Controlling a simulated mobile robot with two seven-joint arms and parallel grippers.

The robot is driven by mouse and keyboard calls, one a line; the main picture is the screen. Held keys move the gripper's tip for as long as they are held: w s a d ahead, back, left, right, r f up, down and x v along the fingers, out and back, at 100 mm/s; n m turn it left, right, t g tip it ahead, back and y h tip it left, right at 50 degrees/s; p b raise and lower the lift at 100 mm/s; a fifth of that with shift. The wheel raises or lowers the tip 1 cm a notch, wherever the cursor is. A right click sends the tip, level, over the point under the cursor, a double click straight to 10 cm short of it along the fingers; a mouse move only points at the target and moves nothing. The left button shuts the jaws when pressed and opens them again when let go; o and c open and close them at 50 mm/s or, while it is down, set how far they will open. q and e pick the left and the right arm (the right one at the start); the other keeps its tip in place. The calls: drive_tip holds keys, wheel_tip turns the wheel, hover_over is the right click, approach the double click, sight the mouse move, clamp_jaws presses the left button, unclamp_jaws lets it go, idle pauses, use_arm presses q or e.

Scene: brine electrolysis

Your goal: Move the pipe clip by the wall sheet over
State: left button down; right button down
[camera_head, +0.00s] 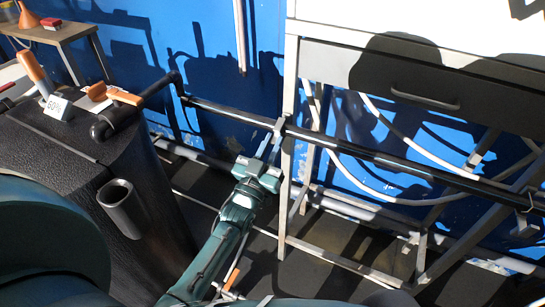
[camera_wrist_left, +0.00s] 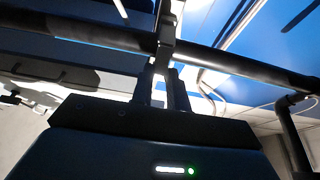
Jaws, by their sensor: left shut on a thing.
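A black pipe (camera_head: 375,155) runs from the dark tank at the left, past the leg of the white table, to the right edge. A grey pipe clip (camera_head: 279,126) sits on this pipe next to the table leg. My left gripper (camera_head: 271,146) reaches up from below and is shut on the clip. In the left wrist view the clip (camera_wrist_left: 166,28) stands across the dark pipe (camera_wrist_left: 240,68), with the gripper's fingers (camera_wrist_left: 167,75) at its lower end. The blue wall sheet (camera_head: 190,50) is behind. My right gripper is not in view.
A white table (camera_head: 330,68) with a drawer (camera_head: 425,85) stands at the right, its leg close to my gripper. White hoses (camera_head: 385,192) hang behind its frame. The black tank (camera_head: 60,160) stands at the left, and a small bench (camera_head: 60,33) is behind it.

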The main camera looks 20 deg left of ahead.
use_arm(q)
drive_tip(key=shift+s+f+t+b, duration=0.1)
drive_tip(key=shift+f+t+b, duration=0.2)
drive_tip(key=shift+t+b, duration=0.75)
drive_tip(key=shift+f+t+b, duration=0.3)
drive_tip(key=shift+t+b, duration=0.05)
drive_tip(key=shift+b, duration=1.3)
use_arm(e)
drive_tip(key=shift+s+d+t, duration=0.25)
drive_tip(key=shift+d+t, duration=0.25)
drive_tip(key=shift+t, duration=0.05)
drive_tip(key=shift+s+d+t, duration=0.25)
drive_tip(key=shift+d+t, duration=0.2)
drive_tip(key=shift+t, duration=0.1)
use_arm(q)
drive_tip(key=c, duration=1.4)
unclamp_jaws()
drive_tip(key=shift+o, duration=0.2)
drive_tip(key=b+v, duration=0.1)
drive_tip(key=v, duration=1.2)
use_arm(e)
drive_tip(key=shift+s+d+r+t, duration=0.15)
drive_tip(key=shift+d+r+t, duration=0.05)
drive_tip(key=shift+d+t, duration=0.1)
use_arm(q)
drive_tip(key=shift+s+r, duration=0.1)
drive_tip(key=shift+s, duration=0.05)
